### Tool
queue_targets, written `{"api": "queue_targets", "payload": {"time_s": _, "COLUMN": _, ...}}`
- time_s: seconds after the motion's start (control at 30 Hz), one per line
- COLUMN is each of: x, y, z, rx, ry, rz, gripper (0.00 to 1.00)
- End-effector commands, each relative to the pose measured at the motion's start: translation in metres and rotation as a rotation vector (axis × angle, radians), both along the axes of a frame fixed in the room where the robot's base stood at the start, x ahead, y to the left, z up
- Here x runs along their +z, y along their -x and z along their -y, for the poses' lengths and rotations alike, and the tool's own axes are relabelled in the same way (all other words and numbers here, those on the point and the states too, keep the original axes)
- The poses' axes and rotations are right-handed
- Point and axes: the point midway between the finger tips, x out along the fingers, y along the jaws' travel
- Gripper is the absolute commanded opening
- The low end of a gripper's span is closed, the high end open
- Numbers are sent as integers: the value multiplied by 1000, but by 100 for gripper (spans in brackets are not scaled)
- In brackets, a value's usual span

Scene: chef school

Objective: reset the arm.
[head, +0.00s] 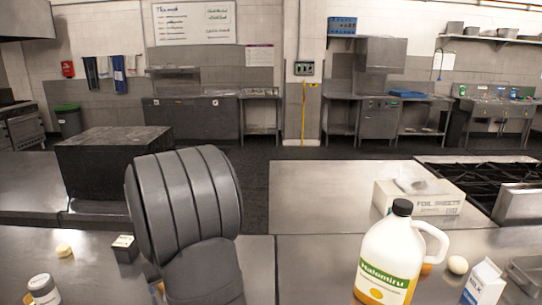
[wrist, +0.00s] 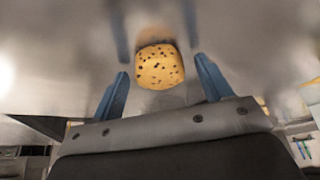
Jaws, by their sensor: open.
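In the head view my grey arm fills the middle left and the gripper is hidden from sight.
A big juice jug (head: 391,262), an egg (head: 457,264) and a small carton (head: 484,284) stand at the right front. A foil box (head: 418,203) is behind the jug. A jar (head: 43,290), dark little box (head: 125,248) and yellow piece (head: 64,250) are at left.

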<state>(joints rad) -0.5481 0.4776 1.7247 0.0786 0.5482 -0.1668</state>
Motion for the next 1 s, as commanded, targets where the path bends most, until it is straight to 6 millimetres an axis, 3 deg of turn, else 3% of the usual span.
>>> {"api": "queue_targets", "payload": {"time_s": 0.2, "x": 46, "y": 0, "z": 0, "rx": -1, "ry": -1, "rz": 4, "gripper": 72}}
{"api": "queue_targets", "payload": {"time_s": 0.87, "x": 113, "y": 0, "z": 117, "rx": -6, "ry": -1, "rz": 2, "gripper": 72}}
{"api": "queue_targets", "payload": {"time_s": 1.0, "x": 118, "y": -18, "z": 99, "rx": 33, "ry": 1, "rz": -2, "gripper": 72}}
